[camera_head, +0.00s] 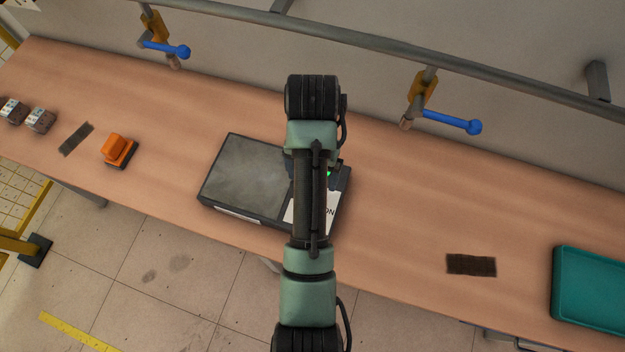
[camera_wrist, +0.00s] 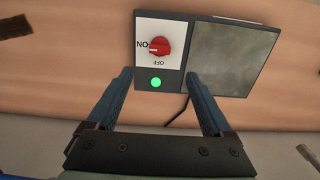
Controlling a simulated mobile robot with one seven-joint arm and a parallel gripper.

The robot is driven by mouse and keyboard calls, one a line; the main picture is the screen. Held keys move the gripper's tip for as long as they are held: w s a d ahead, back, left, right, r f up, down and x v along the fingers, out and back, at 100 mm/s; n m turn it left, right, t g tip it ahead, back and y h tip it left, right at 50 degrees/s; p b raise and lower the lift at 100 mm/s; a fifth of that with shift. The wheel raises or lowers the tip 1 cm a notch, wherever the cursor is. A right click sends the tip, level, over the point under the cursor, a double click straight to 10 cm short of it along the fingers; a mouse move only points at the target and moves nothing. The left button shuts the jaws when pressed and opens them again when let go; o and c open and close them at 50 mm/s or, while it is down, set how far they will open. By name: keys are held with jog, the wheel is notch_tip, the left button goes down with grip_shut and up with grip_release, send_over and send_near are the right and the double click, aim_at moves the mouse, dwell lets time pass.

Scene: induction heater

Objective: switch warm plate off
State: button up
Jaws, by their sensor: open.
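The warm plate (camera_head: 243,172) is a dark box with a grey top, lying on the wooden workbench below my arm. In the wrist view its grey plate (camera_wrist: 232,57) is at the right and its white control panel at the left. A red knob (camera_wrist: 160,46) sits on that panel, its pointer toward the ON label; OFF is printed beside it. A green light (camera_wrist: 156,82) is lit near the panel's edge. My gripper (camera_wrist: 160,85) is open and empty, its blue fingers apart, with the knob beyond the tips. In the head view my arm hides the knob and most of the panel.
An orange object (camera_head: 117,149) and a dark mat (camera_head: 76,139) lie left on the workbench (camera_head: 400,200). Another dark mat (camera_head: 471,265) and a teal tray (camera_head: 590,290) are at the right. A pipe with blue-handled valves (camera_head: 452,122) runs along the wall behind.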

jog(key=f, duration=1.1)
jog(key=shift+s+f, duration=0.15)
jog(key=shift+s, duration=0.05)
jog(key=shift+w+f, duration=0.1)
jog(key=shift+f, duration=0.55)
grip_shut()
